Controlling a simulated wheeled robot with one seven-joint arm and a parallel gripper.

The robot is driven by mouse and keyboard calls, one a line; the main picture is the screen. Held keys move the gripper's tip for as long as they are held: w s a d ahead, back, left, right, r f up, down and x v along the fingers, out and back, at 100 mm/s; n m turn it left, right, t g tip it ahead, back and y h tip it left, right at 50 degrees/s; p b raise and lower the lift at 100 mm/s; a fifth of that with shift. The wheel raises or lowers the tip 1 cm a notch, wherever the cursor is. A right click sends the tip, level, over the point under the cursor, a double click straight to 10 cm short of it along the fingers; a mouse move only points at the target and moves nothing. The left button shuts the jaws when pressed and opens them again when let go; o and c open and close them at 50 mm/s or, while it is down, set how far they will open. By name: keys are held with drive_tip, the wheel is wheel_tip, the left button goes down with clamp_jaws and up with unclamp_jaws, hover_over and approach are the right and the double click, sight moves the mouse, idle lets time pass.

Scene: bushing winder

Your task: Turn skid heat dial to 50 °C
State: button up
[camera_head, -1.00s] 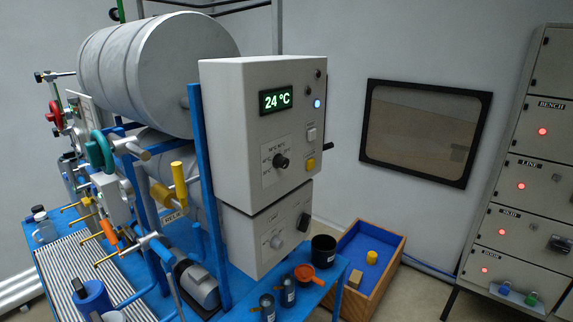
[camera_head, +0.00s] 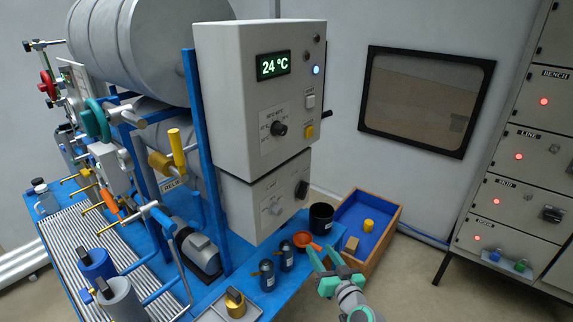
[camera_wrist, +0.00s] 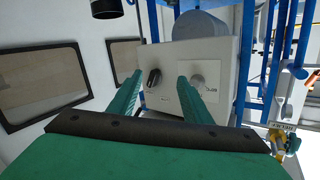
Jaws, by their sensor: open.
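The heat dial (camera_head: 279,129) is a black round knob on a pale scale plate, on the front of the upper grey cabinet (camera_head: 225,100). Its pointer is too small to read. The green display (camera_head: 273,66) above it reads 24 °C. My gripper (camera_head: 323,255) is open and empty, low and to the right of the dial, in front of the bench's right end and well apart from the cabinet. In the wrist view, my open fingers (camera_wrist: 158,80) frame the lower box (camera_wrist: 212,55) with its black knob (camera_wrist: 154,77) and pale knob (camera_wrist: 197,80). I cannot make out the dial there.
A wooden crate (camera_head: 383,240) is behind. An indicator cabinet (camera_head: 510,190) stands at right. The floor between is clear.

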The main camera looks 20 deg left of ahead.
drive_tip(key=w+a+r+n+g+y, duration=0.1)
drive_tip(key=w+r+n+y, duration=0.15)
drive_tip(key=r, duration=0.65)
drive_tip(key=w+a+r+n+g+y, duration=0.1)
drive_tip(key=w+r+n+g+y, duration=0.15)
drive_tip(key=r, duration=0.55)
drive_tip(key=n+g+y, duration=0.2)
drive_tip(key=n+g, duration=0.2)
drive_tip(key=n, duration=0.4)
approach(284, 130)
drive_tip(key=shift+m, duration=0.3)
drive_tip(key=x, duration=0.9)
drive_tip(key=shift+w+a, duration=0.15)
drive_tip(key=c, duration=1.1)
